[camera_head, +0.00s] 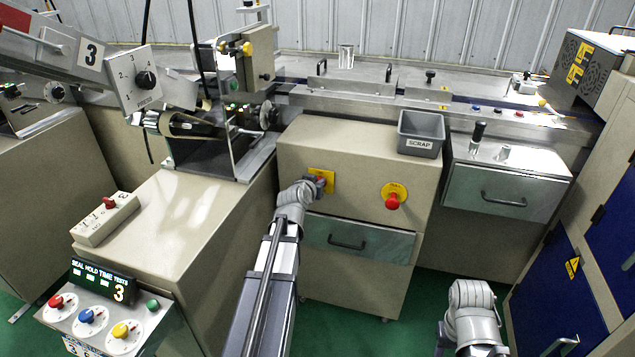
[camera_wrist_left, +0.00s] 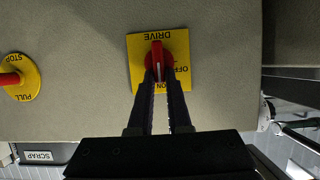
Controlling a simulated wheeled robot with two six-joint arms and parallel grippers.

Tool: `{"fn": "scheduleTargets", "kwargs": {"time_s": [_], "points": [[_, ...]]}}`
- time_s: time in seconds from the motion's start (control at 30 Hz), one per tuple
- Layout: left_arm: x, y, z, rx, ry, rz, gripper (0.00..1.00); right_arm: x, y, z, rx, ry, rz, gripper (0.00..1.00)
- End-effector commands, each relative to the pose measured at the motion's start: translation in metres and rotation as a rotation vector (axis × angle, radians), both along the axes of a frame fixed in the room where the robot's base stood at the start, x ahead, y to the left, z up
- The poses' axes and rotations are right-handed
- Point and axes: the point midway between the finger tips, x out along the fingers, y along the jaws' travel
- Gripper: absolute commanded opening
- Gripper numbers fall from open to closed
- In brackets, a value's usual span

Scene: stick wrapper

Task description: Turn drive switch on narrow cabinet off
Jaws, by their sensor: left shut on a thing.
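The narrow cabinet (camera_head: 350,155) is beige and stands at centre in the head view. On its front is a yellow drive plate (camera_head: 330,176) with a red switch (camera_head: 320,179), mostly hidden by my left gripper (camera_head: 317,185). In the left wrist view the plate (camera_wrist_left: 181,50) appears upside down, with DRIVE, OFF and a partly hidden ON. The red switch (camera_wrist_left: 158,56) lies vertical in that view, in line with ON, OFF to its right. My left gripper (camera_wrist_left: 160,85) is shut on the switch. My right arm shows at the lower right; its gripper is out of view.
A red stop knob (camera_head: 393,201) on a yellow disc sticks out right of the switch. A grey scrap bin (camera_head: 421,133) stands on the cabinet top. Below is a drawer with a dark handle (camera_head: 347,242). A beige control cabinet (camera_head: 190,215) stands close on the left.

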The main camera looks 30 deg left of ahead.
Motion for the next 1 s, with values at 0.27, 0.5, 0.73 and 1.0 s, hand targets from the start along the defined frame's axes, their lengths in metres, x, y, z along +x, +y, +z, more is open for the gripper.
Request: {"fn": "scheduleTargets", "kwargs": {"time_s": [0.27,0.5,0.73,1.0], "points": [[0.0008,0.0011,0.0000,-0.004,-0.002,0.001,0.00,0.0000,0.0000,-0.0002,0.000,0.000,0.000,0.50],[0.0007,0.0017,-0.0001,-0.013,-0.004,0.001,0.00,0.0000,0.0000,-0.0004,0.000,0.000,0.000,0.50],[0.0006,0.0030,-0.0004,-0.043,-0.013,0.002,0.00,0.0000,0.0000,-0.0011,0.000,0.000,0.000,0.50],[-0.0001,0.0076,-0.0024,-0.182,-0.048,0.003,0.00,0.0000,0.0000,-0.0046,0.000,0.000,0.000,0.50]]}}
